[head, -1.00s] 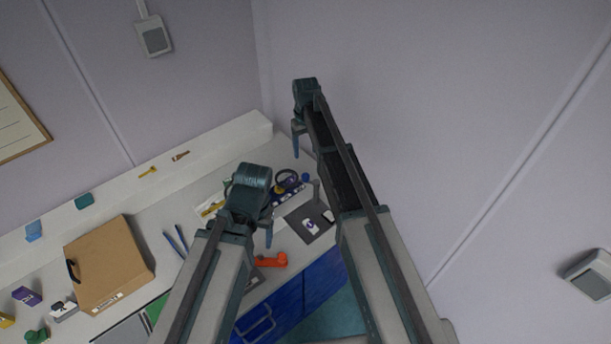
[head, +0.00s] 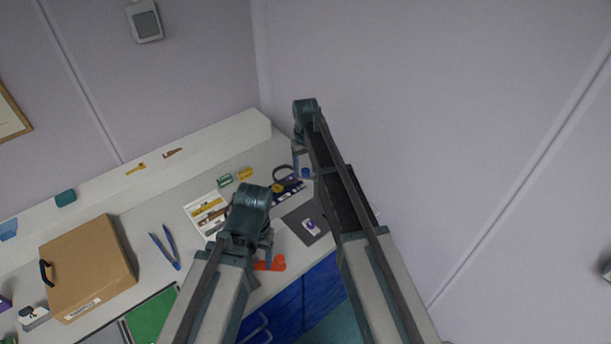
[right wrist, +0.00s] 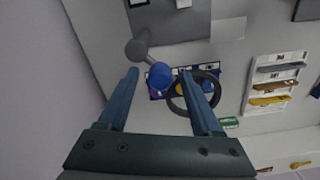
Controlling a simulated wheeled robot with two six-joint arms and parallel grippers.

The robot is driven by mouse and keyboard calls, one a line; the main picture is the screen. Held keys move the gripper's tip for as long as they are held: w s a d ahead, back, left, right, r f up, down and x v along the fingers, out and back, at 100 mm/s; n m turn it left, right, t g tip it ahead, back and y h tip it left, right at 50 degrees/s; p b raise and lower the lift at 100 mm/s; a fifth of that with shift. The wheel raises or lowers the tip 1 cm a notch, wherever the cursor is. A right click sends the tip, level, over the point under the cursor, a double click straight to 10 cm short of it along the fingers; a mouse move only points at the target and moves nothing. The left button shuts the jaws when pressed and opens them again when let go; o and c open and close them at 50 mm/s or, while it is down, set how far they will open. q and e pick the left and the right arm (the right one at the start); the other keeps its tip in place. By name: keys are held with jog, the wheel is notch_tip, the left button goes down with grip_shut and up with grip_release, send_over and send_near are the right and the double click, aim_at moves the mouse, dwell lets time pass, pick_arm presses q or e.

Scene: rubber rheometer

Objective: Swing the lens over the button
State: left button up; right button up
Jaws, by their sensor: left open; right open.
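The lens, a dark ring (head: 284,173), is over the worktop at the back corner; it also shows in the right wrist view (right wrist: 170,101). A blue knob (right wrist: 160,76) is beside the ring, near a grey post with a round end (right wrist: 137,50). Under the ring is a dark blue panel with yellow on it; which part is the button I cannot tell. My right gripper (right wrist: 160,74) is open, with the knob between its fingertips in the picture but not visibly gripped. In the head view it is just above the knob (head: 306,172). My left gripper (head: 266,246) is open and empty.
A white tray with tools (head: 208,212) lies left of the lens. A dark square plate (head: 296,222) and an orange-red piece (head: 277,263) are near the front edge. Blue pliers (head: 165,247) and a cardboard box (head: 88,262) are further left. A wall rises on the right.

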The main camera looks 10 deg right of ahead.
jog(key=shift+f, duration=0.1)
grip_shut()
dwell(0.3)
dwell(1.1)
